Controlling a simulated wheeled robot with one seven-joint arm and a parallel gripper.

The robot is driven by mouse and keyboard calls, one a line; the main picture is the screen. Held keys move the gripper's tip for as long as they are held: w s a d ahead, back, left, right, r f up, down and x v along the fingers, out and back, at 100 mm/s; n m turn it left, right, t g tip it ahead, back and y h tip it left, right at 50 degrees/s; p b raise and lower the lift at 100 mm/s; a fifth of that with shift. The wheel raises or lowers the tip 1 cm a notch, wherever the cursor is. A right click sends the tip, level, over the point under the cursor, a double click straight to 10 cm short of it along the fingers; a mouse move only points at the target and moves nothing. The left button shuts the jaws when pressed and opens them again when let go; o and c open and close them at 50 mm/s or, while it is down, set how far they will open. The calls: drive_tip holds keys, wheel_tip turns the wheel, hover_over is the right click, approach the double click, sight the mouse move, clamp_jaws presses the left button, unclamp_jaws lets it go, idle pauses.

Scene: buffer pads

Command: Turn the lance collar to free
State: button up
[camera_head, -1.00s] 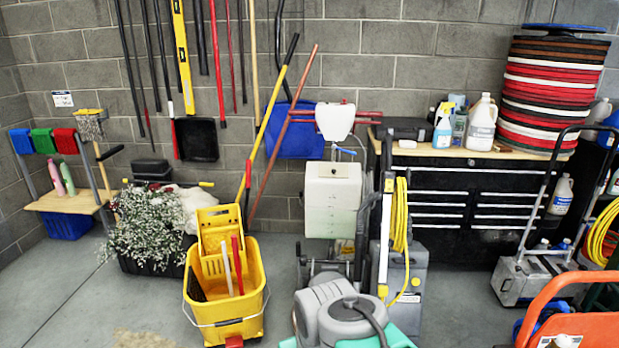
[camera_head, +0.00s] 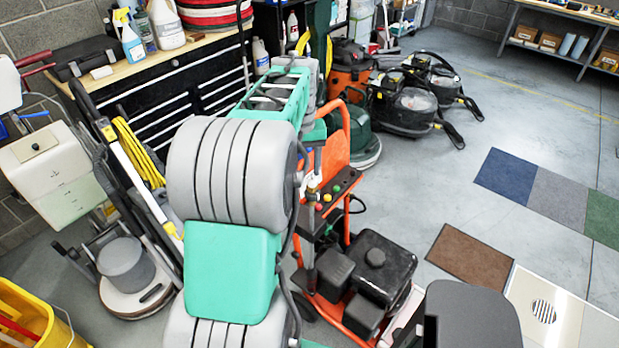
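An orange-framed pressure washer (camera_head: 341,173) with a dark engine (camera_head: 378,262) stands in the middle, partly behind my arm. At its panel a small light-coloured fitting with brass parts (camera_head: 312,188) sits on what looks like an upright grey lance (camera_head: 311,235), close to several coloured knobs. The lance collar is too small to tell apart, and its setting cannot be read. My grey ribbed and teal arm fills the centre foreground and hides part of the machine's left side. I cannot make out any gripper fingers.
A black tool chest (camera_head: 170,85) with bottles on top stands at the left. A floor machine (camera_head: 130,270) and a yellow bucket (camera_head: 30,315) are at the lower left. Black vacuums (camera_head: 405,105) stand behind the washer.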

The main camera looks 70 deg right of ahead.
sight(312, 181)
drive_tip(key=shift+s+d+m, duration=0.15)
drive_tip(key=shift+s+d, duration=0.05)
drive_tip(key=shift+s, duration=0.45)
drive_tip(key=shift+s+d+m, duration=0.15)
drive_tip(key=shift+s+d, duration=0.05)
drive_tip(key=shift+s, duration=0.4)
drive_tip(key=shift+s+f, duration=0.2)
drive_tip(key=shift+f, duration=0.15)
wheel_tip(312, 181, down, 7)
drive_tip(key=shift+w+f+p, duration=0.1)
drive_tip(key=shift+w+p, duration=0.05)
drive_tip(key=shift+p, duration=0.65)
drive_tip(key=shift+c, duration=0.6)
clamp_jaws()
